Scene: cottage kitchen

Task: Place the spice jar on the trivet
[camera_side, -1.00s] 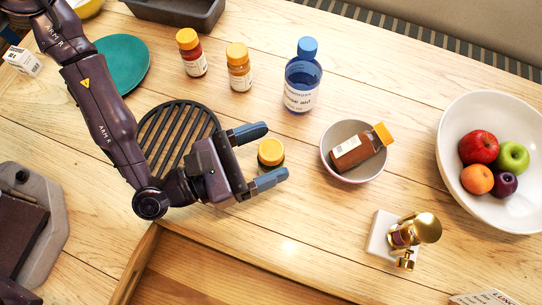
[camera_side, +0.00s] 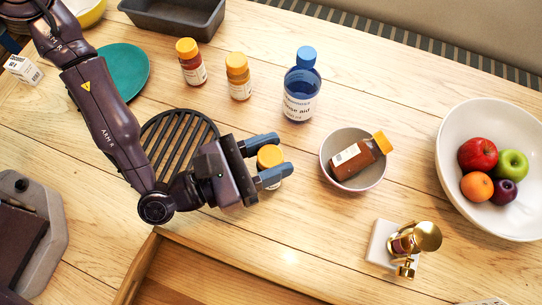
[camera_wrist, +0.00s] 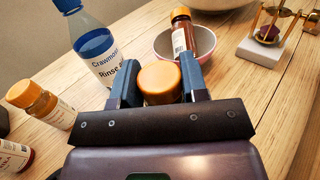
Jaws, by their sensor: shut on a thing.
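My gripper (camera_side: 262,162) is shut on a spice jar (camera_side: 270,157) with a yellow-orange lid. The jar stands upright between the two blue-grey fingers. In the wrist view the jar's lid (camera_wrist: 159,82) fills the gap between the fingers, and its body is mostly hidden. I cannot tell whether its base touches the table. The trivet (camera_side: 170,133), a round black slatted grid, lies just left of the jar, partly behind my gripper and arm. Its slats look bare where they show.
Two more orange-lidded jars (camera_side: 191,62) (camera_side: 238,76) and a blue rinse-aid bottle (camera_side: 301,86) stand behind. A bowl (camera_side: 376,183) holding another jar is on the right, beyond it a fruit bowl (camera_side: 450,160). A brass device (camera_side: 414,239) and a wooden tray edge (camera_side: 140,265) lie in front.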

